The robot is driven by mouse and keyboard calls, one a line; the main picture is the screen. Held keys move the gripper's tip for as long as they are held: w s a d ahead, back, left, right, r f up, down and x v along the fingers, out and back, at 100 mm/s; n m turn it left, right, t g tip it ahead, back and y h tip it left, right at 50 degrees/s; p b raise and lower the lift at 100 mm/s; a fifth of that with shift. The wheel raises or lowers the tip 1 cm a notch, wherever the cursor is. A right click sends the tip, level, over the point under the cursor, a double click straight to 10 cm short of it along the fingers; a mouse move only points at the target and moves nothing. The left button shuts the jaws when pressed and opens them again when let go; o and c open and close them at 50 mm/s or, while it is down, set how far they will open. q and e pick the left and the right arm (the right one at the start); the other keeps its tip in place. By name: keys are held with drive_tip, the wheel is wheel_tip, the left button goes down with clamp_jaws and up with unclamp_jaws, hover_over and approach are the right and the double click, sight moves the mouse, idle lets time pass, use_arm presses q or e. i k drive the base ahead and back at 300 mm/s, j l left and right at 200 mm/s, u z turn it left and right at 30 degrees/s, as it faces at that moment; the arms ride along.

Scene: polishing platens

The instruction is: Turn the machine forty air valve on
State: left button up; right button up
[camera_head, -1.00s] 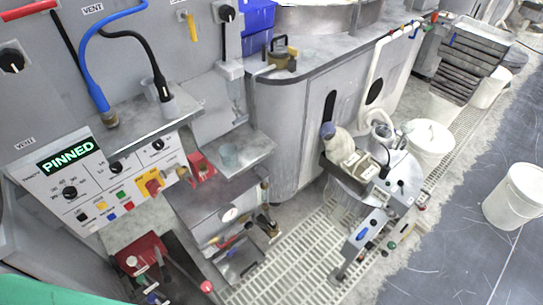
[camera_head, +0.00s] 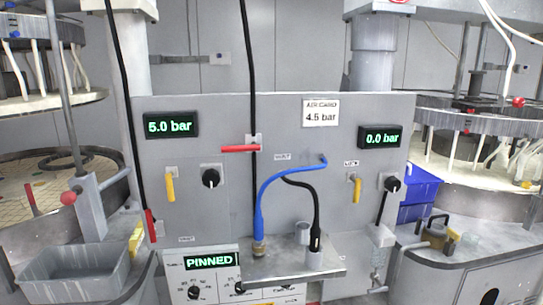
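A grey upright panel (camera_head: 285,215) fills the middle of the head view. On it a red lever (camera_head: 240,149) lies horizontal across a black vertical line. A second red handle (camera_head: 150,225) stands near upright at the panel's lower left. Two yellow handles hang down, one on the left (camera_head: 170,187) and one on the right (camera_head: 357,189). Black knobs sit beside them, left (camera_head: 211,178) and right (camera_head: 391,184). The left display (camera_head: 171,125) reads 5.0 bar; the right display (camera_head: 381,137) reads 0.0 bar. I cannot read which valve belongs to machine forty. Neither gripper is in view.
A small shelf (camera_head: 290,268) juts out below, with a blue hose (camera_head: 262,195) and a black hose (camera_head: 317,215). A card (camera_head: 321,113) reads 4.5 bar. A PINNED display (camera_head: 211,261) is below. A grey tray (camera_head: 75,275) stands left, blue bins (camera_head: 420,190) right.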

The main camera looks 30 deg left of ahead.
sight(253, 147)
drive_tip(key=u, duration=1.25)
